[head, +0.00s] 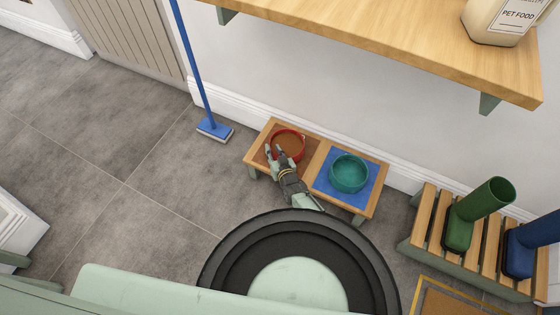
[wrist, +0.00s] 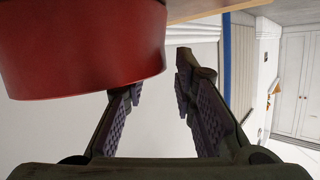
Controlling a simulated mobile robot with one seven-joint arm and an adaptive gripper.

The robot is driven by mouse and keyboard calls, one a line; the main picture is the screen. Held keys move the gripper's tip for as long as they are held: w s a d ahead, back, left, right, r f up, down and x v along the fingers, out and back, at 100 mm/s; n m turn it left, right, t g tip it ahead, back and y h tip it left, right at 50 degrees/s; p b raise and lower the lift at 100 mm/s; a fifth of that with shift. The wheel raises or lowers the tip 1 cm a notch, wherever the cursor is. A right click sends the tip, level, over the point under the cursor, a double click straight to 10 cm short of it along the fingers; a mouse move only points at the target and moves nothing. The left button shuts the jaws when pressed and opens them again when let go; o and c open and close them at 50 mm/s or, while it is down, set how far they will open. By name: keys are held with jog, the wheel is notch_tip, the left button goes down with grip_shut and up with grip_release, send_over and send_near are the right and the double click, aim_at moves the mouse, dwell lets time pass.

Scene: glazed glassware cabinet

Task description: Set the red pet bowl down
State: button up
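The red pet bowl (head: 292,141) is upright over the brown mat on the left half of a low wooden stand (head: 317,158). It looks set on the stand, though its base is partly hidden by my gripper. My gripper (head: 276,153) is at the near-left side of the bowl. In the wrist view the bowl (wrist: 85,45) fills the upper left and hides the tip of one finger. The fingers (wrist: 160,75) are spread, with a visible gap between the other finger and the bowl wall.
A teal bowl (head: 349,173) stands on the blue mat (head: 330,187) on the stand's right half. A blue broom (head: 214,129) leans behind to the left. A wooden shelf (head: 400,35) with a pet food jar (head: 497,20) overhangs. A boot rack (head: 425,218) is at right. Floor at left is clear.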

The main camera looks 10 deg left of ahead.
jog(key=p+v, duration=0.3)
jog(key=v, duration=0.4)
jog(key=shift+s+d+r+p, duration=0.2)
jog(key=shift+s+r+p, duration=0.05)
jog(key=shift+p, duration=0.1)
jog(key=shift+v, duration=0.85)
jog(key=shift+s+f, duration=0.1)
